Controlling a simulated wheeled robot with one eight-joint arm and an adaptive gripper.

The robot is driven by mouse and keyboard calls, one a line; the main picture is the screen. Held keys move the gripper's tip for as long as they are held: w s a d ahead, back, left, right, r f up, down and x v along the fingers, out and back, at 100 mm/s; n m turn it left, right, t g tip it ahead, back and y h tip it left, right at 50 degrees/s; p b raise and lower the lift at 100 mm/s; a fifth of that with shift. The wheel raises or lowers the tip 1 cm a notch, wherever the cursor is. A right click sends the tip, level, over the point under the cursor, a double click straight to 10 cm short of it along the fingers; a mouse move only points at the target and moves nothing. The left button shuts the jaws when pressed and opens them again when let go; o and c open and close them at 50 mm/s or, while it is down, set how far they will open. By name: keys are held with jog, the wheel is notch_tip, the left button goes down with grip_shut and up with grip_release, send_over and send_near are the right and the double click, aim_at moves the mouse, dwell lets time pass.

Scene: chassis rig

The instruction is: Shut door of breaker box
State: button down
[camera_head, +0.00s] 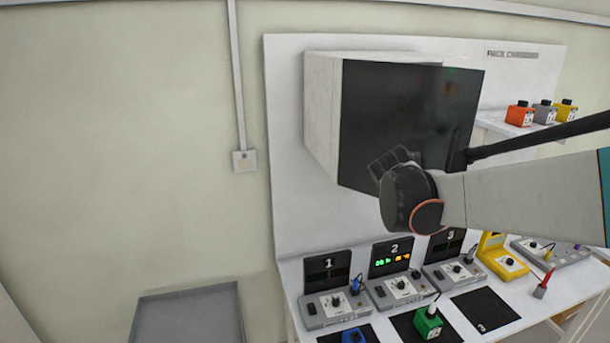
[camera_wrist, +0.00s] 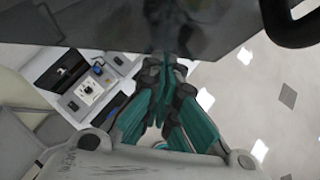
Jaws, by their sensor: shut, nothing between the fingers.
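The breaker box (camera_head: 322,110) is a white box on the upright white panel in the head view. Its dark door (camera_head: 400,110) covers the front, and its right edge reaches out past the visible box top. I cannot tell whether the door is fully shut or slightly ajar. In the wrist view the dark door (camera_wrist: 90,18) fills the top, with a black curved handle (camera_wrist: 290,28) at the upper right. My gripper (camera_wrist: 168,68) is shut and empty, its teal fingers together at the door's lower edge; contact is unclear. In the head view my arm hides the fingers.
Numbered grey control units (camera_head: 335,305) stand on the white bench below the box. A green battery block (camera_head: 428,322) sits at the bench front. Orange, grey and yellow blocks (camera_head: 519,114) stand on a shelf at right.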

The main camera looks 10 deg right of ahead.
jog(key=w+d+b, duration=0.3)
jog(key=w+d, duration=0.1)
jog(key=d, duration=0.6)
jog(key=w+d, duration=0.3)
jog(key=w, duration=0.4)
jog(key=w+d, duration=0.3)
jog(key=w, duration=0.5)
jog(key=shift+w+b, duration=0.3)
jog(key=shift+b, duration=0.15)
